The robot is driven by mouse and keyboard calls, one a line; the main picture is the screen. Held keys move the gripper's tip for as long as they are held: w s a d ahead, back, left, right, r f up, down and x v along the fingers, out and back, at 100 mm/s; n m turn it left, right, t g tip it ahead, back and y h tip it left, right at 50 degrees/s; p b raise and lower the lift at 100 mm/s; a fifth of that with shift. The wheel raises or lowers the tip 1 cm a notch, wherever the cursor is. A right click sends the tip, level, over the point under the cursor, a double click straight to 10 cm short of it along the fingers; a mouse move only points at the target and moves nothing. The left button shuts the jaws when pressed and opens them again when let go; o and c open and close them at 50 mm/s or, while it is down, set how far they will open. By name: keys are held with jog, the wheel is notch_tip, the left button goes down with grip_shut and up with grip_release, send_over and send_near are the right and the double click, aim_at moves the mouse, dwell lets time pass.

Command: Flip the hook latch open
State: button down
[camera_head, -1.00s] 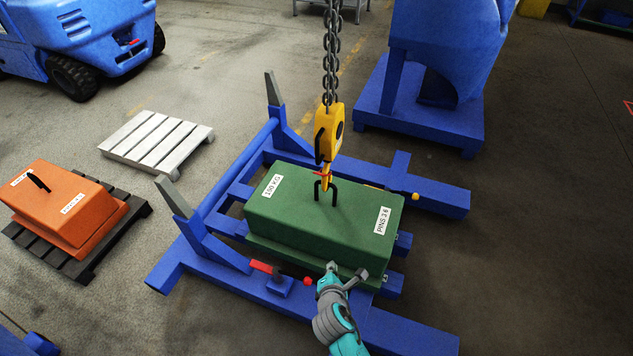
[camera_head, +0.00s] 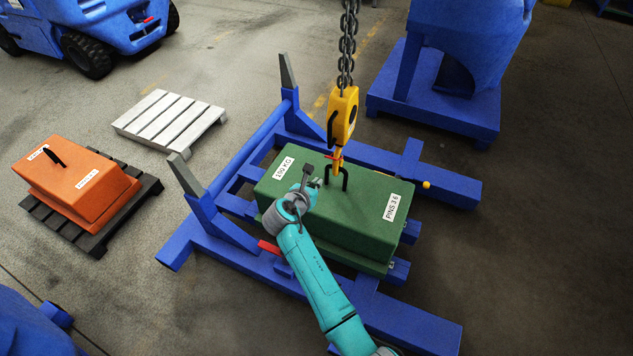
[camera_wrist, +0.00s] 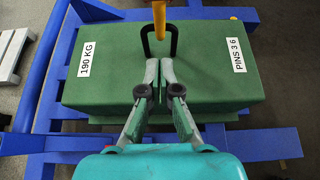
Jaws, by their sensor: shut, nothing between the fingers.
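The yellow crane hook (camera_head: 342,115) hangs on a dark chain, its lower end at the black lifting handle (camera_head: 345,180) on top of the green counterweight block (camera_head: 345,230). A small red latch (camera_head: 331,157) shows at the hook's throat; I cannot tell clearly whether it is open. My gripper (camera_head: 313,174) is over the block, just left of the handle in the head view, apart from the latch. In the wrist view my gripper (camera_wrist: 160,72) is shut and empty, its fingertips pointing at the handle (camera_wrist: 160,42) and the yellow hook (camera_wrist: 159,22). The latch is not visible there.
The block sits on a blue frame (camera_head: 420,325) with upright posts at the left. A red lever (camera_head: 268,247) is partly behind my arm. An orange block (camera_head: 82,185) on a dark pallet and a pale pallet (camera_head: 168,120) stand left.

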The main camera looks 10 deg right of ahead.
jog(key=w+d, duration=0.5)
jog(key=w, duration=0.2)
jog(key=shift+w+d+f, duration=0.15)
jog(key=shift+f, duration=0.05)
